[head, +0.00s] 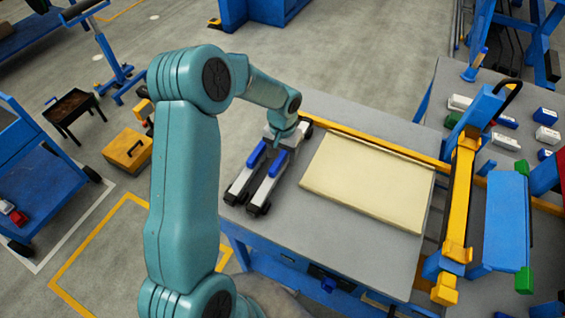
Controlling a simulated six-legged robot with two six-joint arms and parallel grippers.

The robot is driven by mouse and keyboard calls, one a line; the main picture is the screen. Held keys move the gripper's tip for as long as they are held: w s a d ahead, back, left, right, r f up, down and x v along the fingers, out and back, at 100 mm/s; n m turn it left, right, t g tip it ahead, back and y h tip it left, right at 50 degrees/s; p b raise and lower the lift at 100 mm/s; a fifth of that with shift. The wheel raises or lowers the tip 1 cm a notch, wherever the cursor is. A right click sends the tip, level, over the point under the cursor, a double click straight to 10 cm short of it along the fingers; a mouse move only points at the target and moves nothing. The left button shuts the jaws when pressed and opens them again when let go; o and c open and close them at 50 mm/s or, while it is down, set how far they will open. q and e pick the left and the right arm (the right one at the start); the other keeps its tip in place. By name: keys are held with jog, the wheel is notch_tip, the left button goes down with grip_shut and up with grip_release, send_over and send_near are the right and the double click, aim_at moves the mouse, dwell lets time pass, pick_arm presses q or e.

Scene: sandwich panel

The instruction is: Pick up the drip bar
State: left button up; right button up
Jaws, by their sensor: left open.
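I cannot tell for sure which thing is the drip bar. A long yellow bar (380,144) runs along the back edge of the grey table, behind a flat cream panel (368,180). My left gripper (244,203) is over the table's left part, left of the panel and apart from it. Its two pale jaws with blue tops and dark tips are spread, with nothing seen between them. My left arm covers the picture's middle left. My right gripper is not in view.
A yellow and blue frame (463,195) crosses the table (325,225) at the right, by a blue block (505,220). Small boxes (505,141) stand on another table at the back right. An orange toolbox (128,150) is on the floor. The table's front strip is bare.

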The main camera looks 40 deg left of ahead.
pick_arm(q)
notch_tip(320, 180, down, 3)
jog(key=shift+w+r+b, duration=0.15)
jog(key=shift+r+b, duration=0.05)
jog(key=shift+b, duration=0.1)
jog(key=shift+r, duration=0.1)
jog(key=shift+r, duration=0.1)
jog(key=c, duration=0.5)
grip_shut()
